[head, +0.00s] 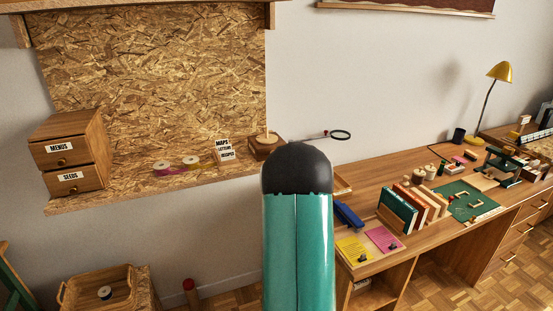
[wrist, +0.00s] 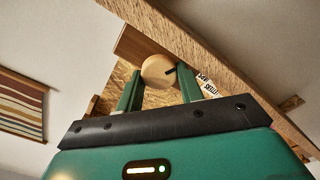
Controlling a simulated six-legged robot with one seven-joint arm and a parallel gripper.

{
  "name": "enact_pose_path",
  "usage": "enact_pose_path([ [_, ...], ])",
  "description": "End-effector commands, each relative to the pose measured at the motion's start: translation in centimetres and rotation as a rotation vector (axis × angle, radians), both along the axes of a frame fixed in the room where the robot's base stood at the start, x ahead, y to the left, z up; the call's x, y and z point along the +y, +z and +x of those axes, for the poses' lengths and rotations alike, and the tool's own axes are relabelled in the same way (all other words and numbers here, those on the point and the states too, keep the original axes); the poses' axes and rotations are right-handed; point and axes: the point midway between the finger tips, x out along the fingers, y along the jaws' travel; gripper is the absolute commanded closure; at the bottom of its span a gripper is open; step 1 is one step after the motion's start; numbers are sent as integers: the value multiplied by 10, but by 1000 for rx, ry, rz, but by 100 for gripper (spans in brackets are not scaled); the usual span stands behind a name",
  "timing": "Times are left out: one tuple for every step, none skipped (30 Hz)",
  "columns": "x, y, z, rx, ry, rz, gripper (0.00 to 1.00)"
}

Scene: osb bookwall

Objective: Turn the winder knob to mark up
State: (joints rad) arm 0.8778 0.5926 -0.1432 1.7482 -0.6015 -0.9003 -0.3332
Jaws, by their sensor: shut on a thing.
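The winder knob (wrist: 157,71) is a round, pale wooden disc in the wrist view. A short dark mark on its face lies at its right side in that tilted picture. My gripper (wrist: 158,82) is shut on the knob, with one green finger on each side. Behind the knob is a brown wooden block (wrist: 135,45). In the head view, a small wooden box with a pale post (head: 263,150) stands at the right end of the OSB shelf. My arm stands just in front of it, and neither knob nor fingers can be seen there.
A lettered card (head: 223,150), tape rolls (head: 191,163) and a labelled drawer unit (head: 68,160) share the shelf (head: 130,190). A desk with books (head: 398,212) and a lamp (head: 499,72) stands at right.

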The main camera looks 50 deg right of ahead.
Motion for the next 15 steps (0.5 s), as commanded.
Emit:
enact_pose_path([
  [0,0,0,-1,0,1,86],
  [0,0,0,-1,0,1,86],
  [0,0,0,-1,0,1,86],
  [0,0,0,-1,0,1,61],
  [0,0,0,-1,0,1,55],
  [0,0,0,-1,0,1,47],
  [0,0,0,-1,0,1,41],
  [0,0,0,0,1,1,41],
  [0,-1,0,0,1,1,41],
  [0,-1,0,1,1,2,41],
  [1,-1,0,1,1,3,41],
  [1,-1,0,1,1,3,41],
  [1,-2,0,1,1,3,41],
  [1,-2,0,1,1,3,41],
  [1,-2,1,2,2,4,41],
])
